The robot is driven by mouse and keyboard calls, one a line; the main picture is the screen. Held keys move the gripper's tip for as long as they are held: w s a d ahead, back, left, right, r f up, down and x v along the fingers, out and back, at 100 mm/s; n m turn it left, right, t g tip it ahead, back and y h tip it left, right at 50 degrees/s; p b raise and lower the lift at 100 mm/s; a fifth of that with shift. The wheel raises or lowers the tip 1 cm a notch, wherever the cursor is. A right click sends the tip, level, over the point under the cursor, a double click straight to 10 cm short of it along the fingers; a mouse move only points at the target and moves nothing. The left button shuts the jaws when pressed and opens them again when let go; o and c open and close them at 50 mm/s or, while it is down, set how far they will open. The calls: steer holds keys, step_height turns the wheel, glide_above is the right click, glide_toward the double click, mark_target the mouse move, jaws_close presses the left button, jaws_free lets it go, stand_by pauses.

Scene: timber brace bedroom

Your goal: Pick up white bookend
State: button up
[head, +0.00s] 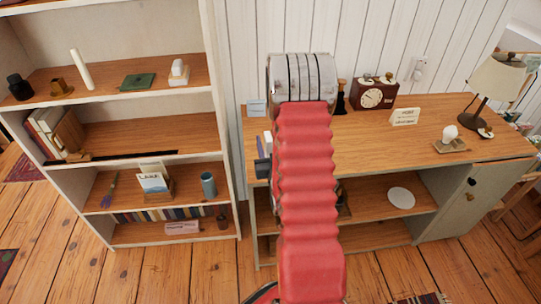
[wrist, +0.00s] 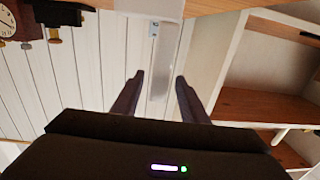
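A pale, flat upright piece (wrist: 160,70), which looks like the white bookend, shows in the wrist view between the fingers and beyond them, against the white board wall. A small light-blue card is beside its far end. I cannot tell its full shape. My gripper (wrist: 158,85) is open; its two dark fingers stand apart, with nothing seen touching them. In the head view my red arm and its grey wrist reach over the desk's left end and hide the fingers and this piece.
The desk (head: 370,130) carries a clock (head: 373,95), a sign (head: 405,116), a lamp (head: 497,80) and a light-blue card (head: 257,107). A bookcase (head: 227,130) with several small items stands close on the left. The desk's middle is clear.

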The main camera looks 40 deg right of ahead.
steer(key=shift+w+d, duration=0.4)
steer(key=shift+w, duration=0.05)
steer(key=shift+c, duration=0.6)
jaws_close()
stand_by(0.8)
steer(key=shift+r, duration=0.2)
